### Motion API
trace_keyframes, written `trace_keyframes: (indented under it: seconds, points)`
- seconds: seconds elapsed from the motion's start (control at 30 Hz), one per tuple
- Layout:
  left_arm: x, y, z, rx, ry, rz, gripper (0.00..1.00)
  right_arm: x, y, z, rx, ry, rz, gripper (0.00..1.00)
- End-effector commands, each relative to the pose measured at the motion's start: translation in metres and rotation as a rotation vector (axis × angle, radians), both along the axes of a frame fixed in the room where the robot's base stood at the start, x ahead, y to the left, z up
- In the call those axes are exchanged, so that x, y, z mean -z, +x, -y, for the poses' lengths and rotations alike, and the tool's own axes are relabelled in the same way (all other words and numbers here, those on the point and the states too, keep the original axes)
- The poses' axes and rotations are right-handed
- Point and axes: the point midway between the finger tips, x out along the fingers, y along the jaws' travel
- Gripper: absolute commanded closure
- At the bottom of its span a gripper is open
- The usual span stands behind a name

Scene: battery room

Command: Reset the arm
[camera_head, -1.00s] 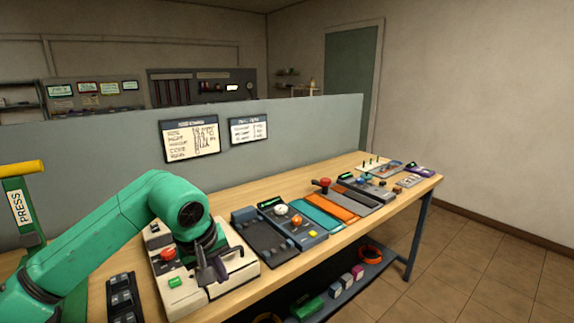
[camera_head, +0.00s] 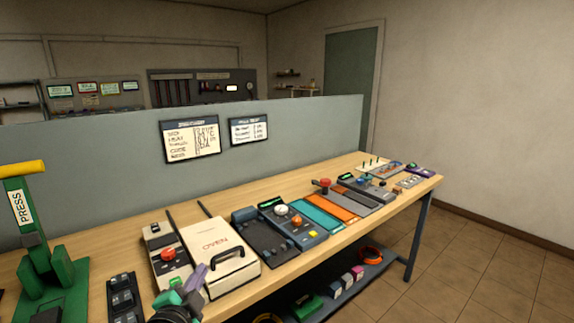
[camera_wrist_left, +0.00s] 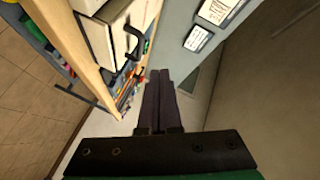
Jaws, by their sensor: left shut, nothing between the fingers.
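My left gripper (camera_head: 202,270) shows at the bottom of the head view, in front of the white OVEN box (camera_head: 212,250). Its dark fingers point up and cover part of the box's front left corner; I cannot tell whether they touch it. In the left wrist view the two fingers (camera_wrist_left: 160,78) lie together, shut, with nothing between them. The oven box's black handle (camera_head: 228,253) is free of the gripper, and it also shows in the left wrist view (camera_wrist_left: 133,42). My right gripper is in neither view.
The wooden bench (camera_head: 125,250) carries a green press (camera_head: 40,250) at the left, a red-button panel (camera_head: 168,256) beside the oven, and a row of devices to the right. A grey partition (camera_head: 100,180) stands behind. Floor at the right is clear.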

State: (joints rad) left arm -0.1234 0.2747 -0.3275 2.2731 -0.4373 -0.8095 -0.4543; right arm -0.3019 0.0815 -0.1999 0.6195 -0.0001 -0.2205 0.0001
Motion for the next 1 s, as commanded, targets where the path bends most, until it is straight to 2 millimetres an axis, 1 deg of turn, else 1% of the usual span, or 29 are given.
trace_keyframes:
  seconds: [0.03, 0.07, 0.1, 0.17, 0.2, 0.27, 0.3, 0.37, 0.4, 0.47, 0.5, 0.53, 0.57, 0.6, 0.63, 0.77, 0.8, 0.87, 0.9, 0.97, 1.0]
  points:
    - [0.036, -0.016, -0.013, -0.063, -0.114, -0.134, 1.0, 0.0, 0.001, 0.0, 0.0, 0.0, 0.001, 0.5]
    - [0.057, -0.026, -0.02, -0.104, -0.18, -0.213, 1.0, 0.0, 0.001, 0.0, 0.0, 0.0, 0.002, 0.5]
    - [0.081, -0.041, -0.027, -0.155, -0.259, -0.307, 1.0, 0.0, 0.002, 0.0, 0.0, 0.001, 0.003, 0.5]
    - [0.112, -0.065, -0.034, -0.226, -0.357, -0.435, 1.0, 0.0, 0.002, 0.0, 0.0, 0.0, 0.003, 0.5]
    - [0.13, -0.081, -0.037, -0.27, -0.413, -0.512, 1.0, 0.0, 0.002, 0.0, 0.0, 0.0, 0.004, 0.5]
    - [0.152, -0.104, -0.041, -0.334, -0.484, -0.615, 1.0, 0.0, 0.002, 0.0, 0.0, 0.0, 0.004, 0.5]
    - [0.165, -0.12, -0.042, -0.374, -0.527, -0.679, 1.0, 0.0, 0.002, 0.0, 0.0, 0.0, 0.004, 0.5]
    - [0.182, -0.143, -0.043, -0.433, -0.583, -0.769, 1.0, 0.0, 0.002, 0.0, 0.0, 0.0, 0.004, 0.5]
    - [0.191, -0.159, -0.043, -0.473, -0.618, -0.828, 1.0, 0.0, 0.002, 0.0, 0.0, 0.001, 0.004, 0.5]
    - [0.204, -0.182, -0.043, -0.53, -0.664, -0.911, 1.0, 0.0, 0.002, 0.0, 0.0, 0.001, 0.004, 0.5]
    - [0.211, -0.198, -0.042, -0.568, -0.692, -0.965, 1.0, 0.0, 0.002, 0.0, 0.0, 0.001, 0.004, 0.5]
    - [0.215, -0.21, -0.042, -0.596, -0.712, -1.005, 1.0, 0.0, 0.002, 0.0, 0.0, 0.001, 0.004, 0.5]
    - [0.222, -0.216, -0.041, -0.616, -0.724, -1.033, 1.0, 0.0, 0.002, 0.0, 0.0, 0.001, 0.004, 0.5]
    - [0.239, -0.21, -0.04, -0.614, -0.716, -1.034, 1.0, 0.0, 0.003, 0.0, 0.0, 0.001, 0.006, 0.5]
    - [0.251, -0.208, -0.04, -0.615, -0.713, -1.038, 1.0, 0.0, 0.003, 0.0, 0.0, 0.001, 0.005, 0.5]
    - [0.301, -0.203, -0.039, -0.62, -0.702, -1.057, 1.0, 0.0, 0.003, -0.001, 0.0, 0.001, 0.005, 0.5]
    - [0.318, -0.203, -0.039, -0.621, -0.698, -1.064, 1.0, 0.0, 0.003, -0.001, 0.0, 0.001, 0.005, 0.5]
    - [0.345, -0.206, -0.039, -0.624, -0.693, -1.075, 1.0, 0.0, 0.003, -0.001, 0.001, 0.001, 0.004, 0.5]
    - [0.365, -0.209, -0.039, -0.626, -0.689, -1.084, 1.0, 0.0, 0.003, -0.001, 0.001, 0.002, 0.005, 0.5]
    - [0.396, -0.216, -0.039, -0.63, -0.683, -1.097, 1.0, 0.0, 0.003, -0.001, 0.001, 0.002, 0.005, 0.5]
    - [0.418, -0.223, -0.04, -0.633, -0.678, -1.107, 1.0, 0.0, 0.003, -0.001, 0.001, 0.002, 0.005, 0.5]
